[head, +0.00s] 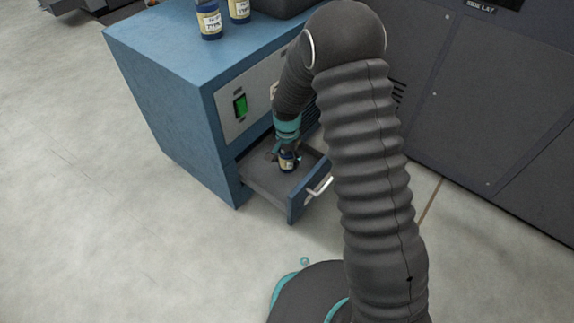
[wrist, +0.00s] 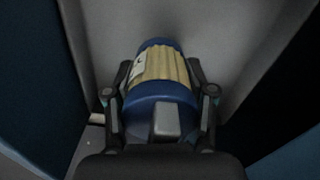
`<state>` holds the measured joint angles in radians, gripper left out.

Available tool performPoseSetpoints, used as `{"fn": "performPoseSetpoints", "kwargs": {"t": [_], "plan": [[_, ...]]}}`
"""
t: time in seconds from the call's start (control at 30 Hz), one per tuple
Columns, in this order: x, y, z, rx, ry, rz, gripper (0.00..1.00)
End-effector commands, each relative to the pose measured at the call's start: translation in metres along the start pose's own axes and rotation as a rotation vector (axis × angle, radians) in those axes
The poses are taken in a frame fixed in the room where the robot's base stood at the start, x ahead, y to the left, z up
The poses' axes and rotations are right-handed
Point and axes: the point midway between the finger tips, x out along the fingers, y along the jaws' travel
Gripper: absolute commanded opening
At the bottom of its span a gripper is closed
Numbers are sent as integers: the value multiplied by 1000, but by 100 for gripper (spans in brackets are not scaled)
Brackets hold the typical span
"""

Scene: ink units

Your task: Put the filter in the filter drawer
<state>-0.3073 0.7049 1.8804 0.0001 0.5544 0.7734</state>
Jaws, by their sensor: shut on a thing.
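The filter (wrist: 166,70) is a blue-capped cylinder with a pleated, cream-coloured middle and a white label. It also shows small in the head view (head: 287,163), inside the open filter drawer. My gripper (wrist: 160,95) has a finger on each side of the filter and is shut on it. In the head view my gripper (head: 286,150) reaches down into the drawer. The filter drawer (head: 262,187) is pulled out of the blue cabinet, with a grey inside and a pale handle on its front. I cannot tell whether the filter touches the drawer floor.
The blue cabinet (head: 170,95) has a panel with a green switch (head: 240,104) above the drawer. A dark machine (head: 470,90) stands at the right. The floor at the left is clear.

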Motion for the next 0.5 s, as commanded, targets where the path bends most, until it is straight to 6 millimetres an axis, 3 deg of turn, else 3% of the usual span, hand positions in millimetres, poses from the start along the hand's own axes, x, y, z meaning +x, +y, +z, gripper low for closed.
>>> {"fn": "performPoseSetpoints", "kwargs": {"t": [0.2, 0.5], "plan": [[30, 1, 1, 0, -2, 2, 17], [33, 0, 0, 0, -1, 1, 17]]}}
